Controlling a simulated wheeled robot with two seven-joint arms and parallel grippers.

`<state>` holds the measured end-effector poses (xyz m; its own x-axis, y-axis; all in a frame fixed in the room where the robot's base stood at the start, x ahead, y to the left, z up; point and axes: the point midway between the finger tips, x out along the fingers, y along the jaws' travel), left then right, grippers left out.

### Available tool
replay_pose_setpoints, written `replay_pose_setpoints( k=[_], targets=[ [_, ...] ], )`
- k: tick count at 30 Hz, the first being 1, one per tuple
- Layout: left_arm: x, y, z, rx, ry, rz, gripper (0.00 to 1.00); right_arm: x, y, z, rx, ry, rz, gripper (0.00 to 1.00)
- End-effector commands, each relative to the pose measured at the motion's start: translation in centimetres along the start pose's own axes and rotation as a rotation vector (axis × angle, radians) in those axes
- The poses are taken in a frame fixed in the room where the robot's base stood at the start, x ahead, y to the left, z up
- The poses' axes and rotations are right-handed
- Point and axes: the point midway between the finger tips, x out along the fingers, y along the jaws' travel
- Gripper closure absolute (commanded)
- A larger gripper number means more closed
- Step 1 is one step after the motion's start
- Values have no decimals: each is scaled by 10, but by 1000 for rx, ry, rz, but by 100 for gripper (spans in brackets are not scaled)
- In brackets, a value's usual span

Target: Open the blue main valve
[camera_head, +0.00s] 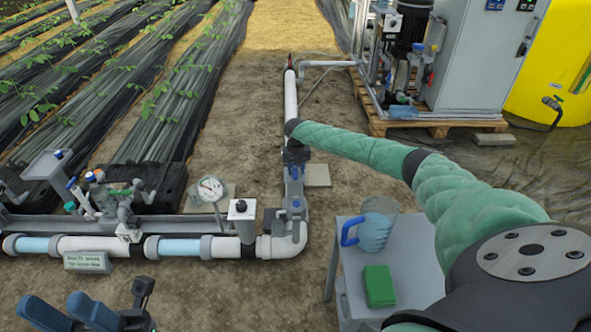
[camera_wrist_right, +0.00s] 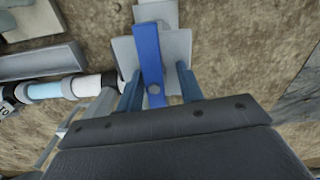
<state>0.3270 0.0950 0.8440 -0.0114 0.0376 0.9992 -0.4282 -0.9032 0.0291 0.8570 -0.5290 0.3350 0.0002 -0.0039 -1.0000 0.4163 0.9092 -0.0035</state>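The blue main valve's lever handle (camera_wrist_right: 148,58) shows in the right wrist view as a long flat blue bar with a round hole near its lower end. It lies lengthwise over the grey valve body and pipe. My right gripper (camera_wrist_right: 158,88) is open, with one finger on each side of the bar and visible gaps between. In the head view my right gripper (camera_head: 295,160) is over the grey valve fitting (camera_head: 292,212) by the pipe elbow and partly hides it. My left gripper (camera_head: 68,312) is at the bottom left, its two blue-grey fingers apart and empty.
A white pipe line (camera_head: 95,244) with clear blue sections runs left from the elbow. A pressure gauge (camera_head: 210,188) stands above it. At right, a grey stand (camera_head: 415,270) holds a green box (camera_head: 379,286) and a blue-handled jug (camera_head: 374,232).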

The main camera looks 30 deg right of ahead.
Motion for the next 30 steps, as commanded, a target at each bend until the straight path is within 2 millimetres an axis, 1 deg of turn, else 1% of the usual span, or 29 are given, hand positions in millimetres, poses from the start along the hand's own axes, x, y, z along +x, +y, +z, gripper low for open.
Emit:
replay_pose_setpoints(
  k=[1, 19, 21, 24, 30],
  targets=[
    [-1, 0, 0, -1, 0, 3, 64, 4, 6, -3, -6, 3, 5, 51],
    [3, -1, 2, -6, 7, -17, 64, 4, 4, -2, -3, 3, 3, 51],
    [17, 3, 4, -21, 12, -20, 64, -9, 4, -2, -3, 2, 3, 51],
    [26, 3, 2, -1, 21, -4, 64, -20, 4, -2, -3, 2, 3, 51],
    [32, -4, -4, 56, -3, 20, 64, -45, 3, -1, -2, 0, 3, 51]
  ],
)
